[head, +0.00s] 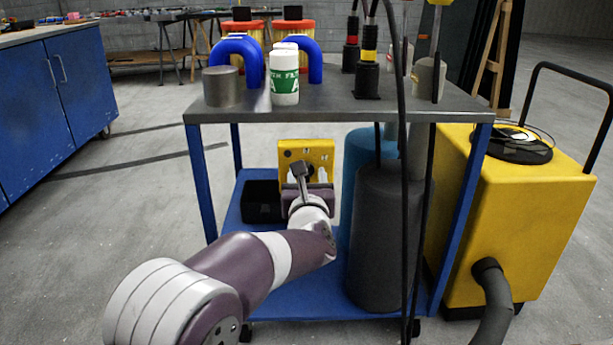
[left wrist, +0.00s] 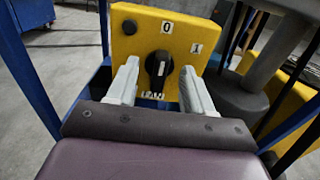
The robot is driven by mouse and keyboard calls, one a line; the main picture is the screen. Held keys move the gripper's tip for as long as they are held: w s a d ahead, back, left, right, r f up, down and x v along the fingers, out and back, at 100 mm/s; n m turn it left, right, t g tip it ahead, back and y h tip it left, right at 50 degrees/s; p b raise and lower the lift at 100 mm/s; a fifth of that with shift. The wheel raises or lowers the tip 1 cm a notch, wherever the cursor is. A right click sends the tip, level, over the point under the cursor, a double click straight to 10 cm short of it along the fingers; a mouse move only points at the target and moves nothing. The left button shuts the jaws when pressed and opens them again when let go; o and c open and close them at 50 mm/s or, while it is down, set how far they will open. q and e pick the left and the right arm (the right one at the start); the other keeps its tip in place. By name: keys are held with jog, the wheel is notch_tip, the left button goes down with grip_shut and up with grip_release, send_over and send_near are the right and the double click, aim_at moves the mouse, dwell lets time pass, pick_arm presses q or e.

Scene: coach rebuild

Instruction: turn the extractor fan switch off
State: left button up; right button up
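The switch is a yellow box (head: 306,151) above the lower shelf of the blue cart, partly hidden behind my left gripper (head: 306,174). In the left wrist view the yellow box (left wrist: 184,33) carries a black rotary knob (left wrist: 158,66) with a pale mark on it. A "0" label sits above the knob, and another label, apparently "I", is to its upper right. My left gripper (left wrist: 160,72) is open, with one pale finger on each side of the knob and visible gaps between. Whether the fingertips touch the box face is unclear. My right gripper is not in view.
Grey and blue cylinders (head: 375,240) stand right of my left arm, with black cables hanging in front. The cart top (head: 330,106) overhangs the switch. A black bin (head: 262,203) is left of it. A yellow machine with a hose (head: 535,225) stands at right.

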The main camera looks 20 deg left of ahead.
pick_arm(q)
jog(key=b+v, duration=0.1)
jog(key=v, duration=0.8)
jog(key=shift+b, duration=0.4)
